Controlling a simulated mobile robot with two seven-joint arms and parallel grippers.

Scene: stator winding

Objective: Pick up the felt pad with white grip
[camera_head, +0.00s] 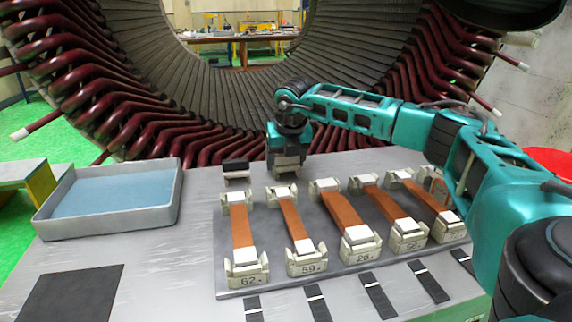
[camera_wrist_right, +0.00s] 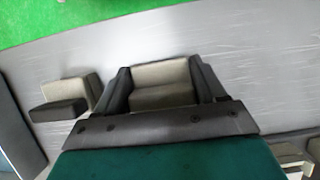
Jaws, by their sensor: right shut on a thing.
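My right gripper (camera_head: 286,163) is low over the back of the grey table, behind the row of copper bars. In the right wrist view its two dark fingers (camera_wrist_right: 162,88) are closed on the sides of a pale block (camera_wrist_right: 160,76), which looks like the white grip of a felt pad. The dark felt part of the held piece is hidden. A second piece, with a dark block and a pale block together (camera_head: 236,170), sits left of the gripper, apart from it. It also shows at the left of the right wrist view (camera_wrist_right: 66,106). My left gripper is not in view.
Several copper bars (camera_head: 291,216) rest on numbered pale holders on a dark plate (camera_head: 229,275). Dark strips with white bands (camera_head: 378,296) lie along the front. A grey tray (camera_head: 110,225) stands left. The large stator (camera_head: 190,82) rises behind the table.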

